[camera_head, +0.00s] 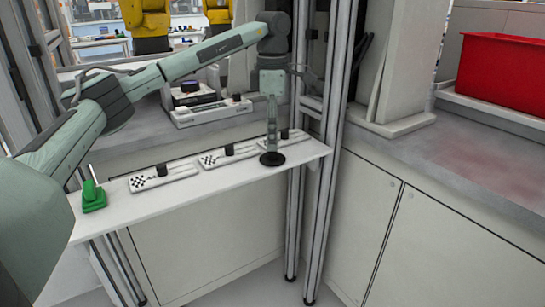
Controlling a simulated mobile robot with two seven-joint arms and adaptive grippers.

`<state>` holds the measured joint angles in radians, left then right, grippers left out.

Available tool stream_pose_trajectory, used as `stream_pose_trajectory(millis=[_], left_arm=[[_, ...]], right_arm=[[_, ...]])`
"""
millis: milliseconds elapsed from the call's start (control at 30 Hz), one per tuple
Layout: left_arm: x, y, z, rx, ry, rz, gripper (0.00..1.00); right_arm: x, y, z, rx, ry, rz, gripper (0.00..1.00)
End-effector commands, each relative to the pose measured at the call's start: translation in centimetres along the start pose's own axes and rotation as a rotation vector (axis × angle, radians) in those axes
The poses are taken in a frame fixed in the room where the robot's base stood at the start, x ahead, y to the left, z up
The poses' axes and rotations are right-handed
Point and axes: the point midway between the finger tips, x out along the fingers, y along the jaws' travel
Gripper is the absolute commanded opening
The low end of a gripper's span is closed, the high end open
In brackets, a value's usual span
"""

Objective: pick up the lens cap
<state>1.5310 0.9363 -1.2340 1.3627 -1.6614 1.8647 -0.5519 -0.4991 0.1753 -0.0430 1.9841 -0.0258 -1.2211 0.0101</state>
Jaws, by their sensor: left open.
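A flat black round disc, which looks like the lens cap (272,159), lies on the white shelf (215,193) near its right end. My left gripper (271,143) points straight down over the disc, with its fingertips right at or just above it. I see the gripper nearly edge-on, so its fingers line up and the gap between them is hidden. It is open. I cannot tell whether the fingertips touch the disc. My right gripper is not in view.
Several white checkered plates with black knobs (163,177) stand in a row along the shelf behind the disc. A green object (93,195) stands at the left end. Metal posts (313,195) rise close right of the disc. A red bin (502,75) sits on the right counter.

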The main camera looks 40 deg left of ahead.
Motion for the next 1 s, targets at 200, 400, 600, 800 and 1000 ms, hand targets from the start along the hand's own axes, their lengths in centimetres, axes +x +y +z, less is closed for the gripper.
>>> stream_pose_trajectory(millis=[200,400,600,800,1000], left_arm=[[3.2,0.3,0.1,0.000,0.001,-0.002,0.44],[3.9,0.3,0.2,0.001,-0.001,0.000,0.44],[3.9,0.3,0.2,0.001,-0.001,-0.001,0.34],[3.8,0.3,0.2,0.001,-0.002,-0.001,0.09],[3.8,0.3,0.2,0.001,-0.002,-0.001,0.00]], right_arm=[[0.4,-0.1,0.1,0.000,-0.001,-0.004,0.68],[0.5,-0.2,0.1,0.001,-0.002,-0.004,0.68],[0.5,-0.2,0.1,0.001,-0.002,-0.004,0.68],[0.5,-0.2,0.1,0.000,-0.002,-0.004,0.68],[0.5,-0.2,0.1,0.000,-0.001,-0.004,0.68]])
